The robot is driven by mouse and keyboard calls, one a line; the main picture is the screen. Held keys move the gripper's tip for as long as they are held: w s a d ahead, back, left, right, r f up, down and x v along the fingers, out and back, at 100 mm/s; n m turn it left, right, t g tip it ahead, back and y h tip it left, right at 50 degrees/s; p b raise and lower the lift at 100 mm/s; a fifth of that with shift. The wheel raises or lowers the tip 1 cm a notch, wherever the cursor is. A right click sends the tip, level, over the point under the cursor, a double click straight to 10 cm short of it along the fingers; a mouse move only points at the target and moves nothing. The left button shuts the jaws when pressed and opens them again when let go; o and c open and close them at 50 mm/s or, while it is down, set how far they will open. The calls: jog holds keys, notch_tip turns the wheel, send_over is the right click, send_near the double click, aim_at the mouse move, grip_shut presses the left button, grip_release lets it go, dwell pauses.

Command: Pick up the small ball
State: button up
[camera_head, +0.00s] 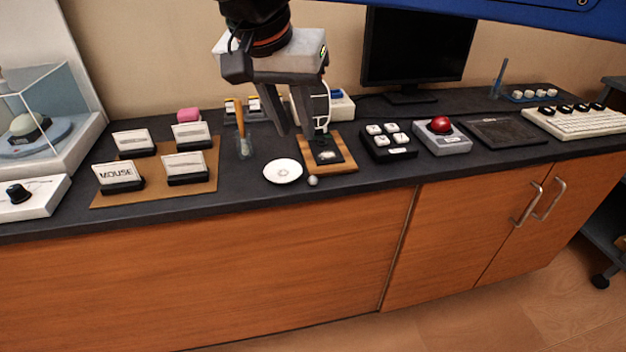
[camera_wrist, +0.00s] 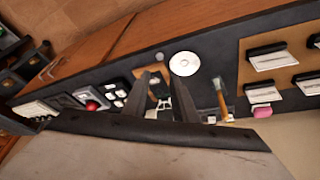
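The small ball (camera_head: 313,181) is grey and lies on the dark countertop near its front edge, just right of a white disc (camera_head: 283,171). In the wrist view the ball (camera_wrist: 159,56) shows small, beyond the fingertips and beside the disc (camera_wrist: 184,63). My gripper (camera_head: 297,136) is open and empty, above the counter and higher than the ball. In the wrist view my gripper's fingers (camera_wrist: 163,82) point toward the ball and are apart from it.
A wooden board with a dark device (camera_head: 343,167) is just behind and right of the ball. A brush-like tool (camera_head: 240,130) stands left of the gripper. Button boxes, a red trackball (camera_head: 441,125) and a monitor (camera_head: 418,48) are to the right. Label stands sit on a brown board (camera_head: 110,200) at left.

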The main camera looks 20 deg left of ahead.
aim_at(312, 177)
jog(key=x, duration=1.5)
jog(key=shift+s+f, duration=0.1)
jog(key=shift+f, duration=0.2)
grip_shut()
